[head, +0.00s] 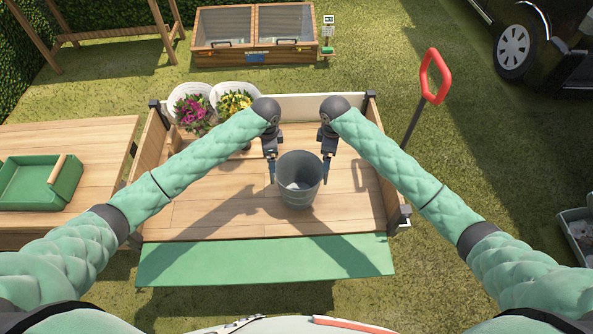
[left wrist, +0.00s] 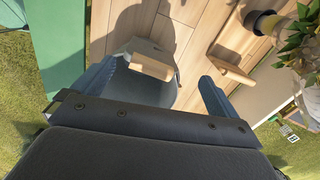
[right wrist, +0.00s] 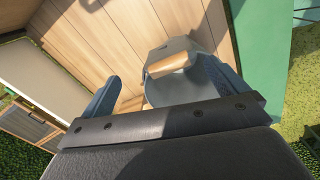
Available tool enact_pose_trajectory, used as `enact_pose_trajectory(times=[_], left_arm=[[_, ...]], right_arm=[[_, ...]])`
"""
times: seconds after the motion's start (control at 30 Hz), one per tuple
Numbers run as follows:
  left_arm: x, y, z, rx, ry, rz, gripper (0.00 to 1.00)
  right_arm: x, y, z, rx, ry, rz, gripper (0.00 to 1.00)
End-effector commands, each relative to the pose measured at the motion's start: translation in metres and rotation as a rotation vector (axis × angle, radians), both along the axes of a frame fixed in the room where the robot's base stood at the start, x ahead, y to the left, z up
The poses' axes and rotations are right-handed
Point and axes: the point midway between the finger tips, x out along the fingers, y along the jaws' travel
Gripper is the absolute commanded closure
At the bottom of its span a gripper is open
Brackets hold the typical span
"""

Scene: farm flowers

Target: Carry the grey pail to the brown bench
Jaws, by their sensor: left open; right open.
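The grey pail (head: 299,193) stands upright on the wooden bed of a cart, with its open top facing me. My left gripper (head: 271,172) is open at the pail's left side, and my right gripper (head: 327,170) is open at its right side. Both are close to the rim; I cannot tell whether they touch it. The left wrist view shows the pail (left wrist: 150,92) with its wooden handle grip, partly between the jaws. The right wrist view shows the pail (right wrist: 172,88) too. A brown wooden bench-like table (head: 100,135) stands left of the cart.
A green tray (head: 68,190) with a wooden handle sits on the table. Pink flowers (head: 193,110) and yellow flowers (head: 234,103) in white pots stand at the cart's back left. The cart has low side boards (head: 150,148) and a red-handled pull bar (head: 433,75). The bed's front is clear.

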Motion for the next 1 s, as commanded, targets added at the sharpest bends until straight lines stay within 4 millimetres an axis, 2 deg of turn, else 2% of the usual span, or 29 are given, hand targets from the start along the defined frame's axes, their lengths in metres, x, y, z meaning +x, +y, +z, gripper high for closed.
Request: enact_pose_trajectory(times=[0.43, 0.8, 1.0], left_arm=[[-0.006, -0.002, -0.001, -0.015, 0.038, -0.188, 0.02], [-0.006, -0.003, -0.002, -0.015, 0.037, -0.202, 0.02], [-0.006, -0.003, -0.017, -0.015, 0.038, -0.201, 0.02]], right_arm=[[-0.007, 0.001, -0.001, 0.006, 0.041, 0.208, 0.02], [-0.007, 0.001, -0.002, 0.005, 0.040, 0.223, 0.02], [-0.007, 0.001, -0.018, 0.006, 0.041, 0.221, 0.02]])
